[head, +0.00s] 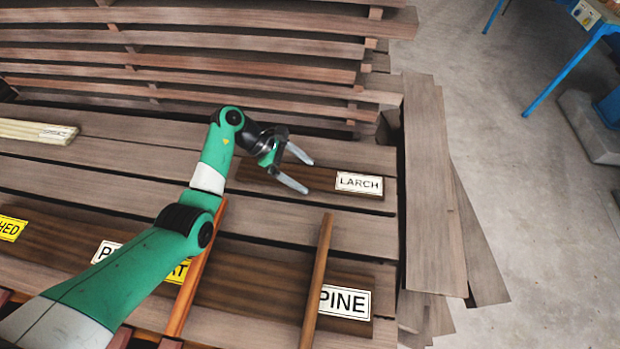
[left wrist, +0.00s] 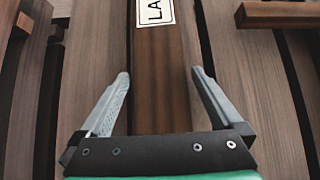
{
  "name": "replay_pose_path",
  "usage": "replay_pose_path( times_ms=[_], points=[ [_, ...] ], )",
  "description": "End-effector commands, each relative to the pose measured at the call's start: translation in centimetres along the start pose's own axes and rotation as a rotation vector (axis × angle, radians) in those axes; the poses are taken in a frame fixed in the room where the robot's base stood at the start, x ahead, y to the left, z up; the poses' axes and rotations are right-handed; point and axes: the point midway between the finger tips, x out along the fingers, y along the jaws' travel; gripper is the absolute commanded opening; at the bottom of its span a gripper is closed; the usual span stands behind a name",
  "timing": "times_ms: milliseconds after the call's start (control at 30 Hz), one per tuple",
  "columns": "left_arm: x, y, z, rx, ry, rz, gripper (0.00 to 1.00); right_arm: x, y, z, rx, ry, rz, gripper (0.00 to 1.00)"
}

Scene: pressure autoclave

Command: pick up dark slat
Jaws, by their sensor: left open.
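A short dark brown slat (head: 325,193) with a white LARCH label (head: 359,183) lies flat on the paler planks, near their right end. My left gripper (head: 308,177) is open over this slat, left of the label. In the left wrist view the slat (left wrist: 160,62) runs lengthwise between the two spread fingers of the left gripper (left wrist: 160,73), with part of its label at the top. The fingers look apart from its sides, and their height above it is hard to judge. My right gripper is not in view.
A longer dark board (head: 262,275) with a PINE label (head: 345,301) lies in front, with two reddish bars (head: 318,270) across it. A stack of spaced planks (head: 230,62) rises behind. Loose planks (head: 433,190) lean at the right end, beside open concrete floor (head: 510,150).

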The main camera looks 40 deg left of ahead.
Motion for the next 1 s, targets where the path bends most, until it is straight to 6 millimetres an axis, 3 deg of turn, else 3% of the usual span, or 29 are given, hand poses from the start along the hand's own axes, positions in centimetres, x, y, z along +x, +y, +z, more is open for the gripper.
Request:
replay_pose_path(
  times_ms=[233,800,1000],
  points=[
    [0.39,0.01,-0.02,-0.001,0.001,0.001,1.00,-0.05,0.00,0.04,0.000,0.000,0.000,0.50],
    [0.35,0.01,0.00,0.000,0.000,0.001,0.00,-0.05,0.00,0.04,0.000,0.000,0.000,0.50],
    [0.29,0.05,0.09,0.001,-0.001,0.002,0.00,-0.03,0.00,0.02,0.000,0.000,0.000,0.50]
  ],
)
